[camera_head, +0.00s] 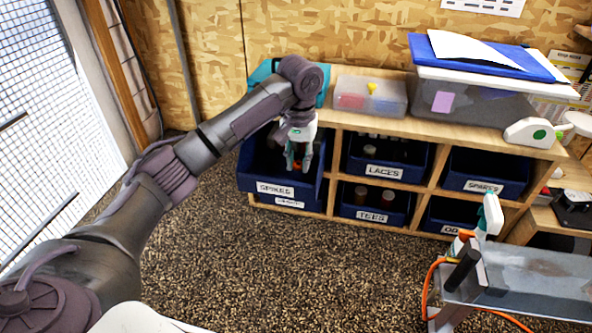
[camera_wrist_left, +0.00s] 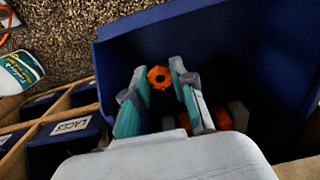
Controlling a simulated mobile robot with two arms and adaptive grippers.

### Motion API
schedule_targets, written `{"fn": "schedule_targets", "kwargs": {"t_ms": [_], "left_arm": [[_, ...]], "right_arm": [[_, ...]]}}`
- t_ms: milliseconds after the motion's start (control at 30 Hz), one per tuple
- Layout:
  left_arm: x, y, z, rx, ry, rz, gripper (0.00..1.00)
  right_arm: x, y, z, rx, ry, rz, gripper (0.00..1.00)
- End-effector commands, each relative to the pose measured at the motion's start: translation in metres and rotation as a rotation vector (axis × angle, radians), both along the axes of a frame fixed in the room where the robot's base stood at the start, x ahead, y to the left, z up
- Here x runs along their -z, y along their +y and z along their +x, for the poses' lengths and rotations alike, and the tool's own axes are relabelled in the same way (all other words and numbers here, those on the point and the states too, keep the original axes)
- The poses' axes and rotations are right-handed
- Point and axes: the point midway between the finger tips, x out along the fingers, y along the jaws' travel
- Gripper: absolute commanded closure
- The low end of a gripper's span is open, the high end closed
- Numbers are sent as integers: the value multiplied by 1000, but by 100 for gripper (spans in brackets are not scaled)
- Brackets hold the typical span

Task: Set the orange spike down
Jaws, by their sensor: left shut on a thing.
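My left gripper (camera_head: 298,165) reaches down into the blue bin labelled SPIKES (camera_head: 252,166), in the top left compartment of the wooden shelf. In the left wrist view, its teal fingers (camera_wrist_left: 160,82) are shut on an orange spike (camera_wrist_left: 159,76), small and round with a dark middle. The spike is over the inside of the blue bin (camera_wrist_left: 230,60); I cannot tell whether it touches the bin floor. More orange pieces (camera_wrist_left: 222,118) show in the bin behind the right finger, partly hidden. My right gripper is not in view.
Beside the bin are others labelled LACES (camera_head: 384,172), SPARES (camera_head: 484,186) and TEES (camera_head: 371,217). A clear box (camera_head: 369,98) stands on the shelf top. A grey bench (camera_head: 535,280) with a spray bottle (camera_head: 489,215) is at the lower right. The carpet (camera_head: 300,270) is clear.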

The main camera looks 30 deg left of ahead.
Motion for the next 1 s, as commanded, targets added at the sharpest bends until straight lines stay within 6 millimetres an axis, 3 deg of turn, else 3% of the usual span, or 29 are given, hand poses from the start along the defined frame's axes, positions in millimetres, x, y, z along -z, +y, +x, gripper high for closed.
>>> {"fn": "schedule_targets", "kwargs": {"t_ms": [67,167,333,500,733,767,900,1000], "left_arm": [[5,1,0,-2,0,1,86],[17,2,-1,-3,4,2,86],[39,1,0,-3,2,1,86],[45,1,0,-2,-1,1,86],[48,1,0,-2,0,1,86],[48,1,0,-2,0,1,73],[48,1,0,-2,0,1,50],[48,1,0,-2,-1,1,50]], "right_arm": [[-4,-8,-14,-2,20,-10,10],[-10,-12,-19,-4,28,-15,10],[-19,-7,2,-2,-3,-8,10],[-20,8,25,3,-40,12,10],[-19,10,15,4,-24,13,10],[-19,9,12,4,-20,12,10],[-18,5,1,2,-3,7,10],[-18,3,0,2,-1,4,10]]}}
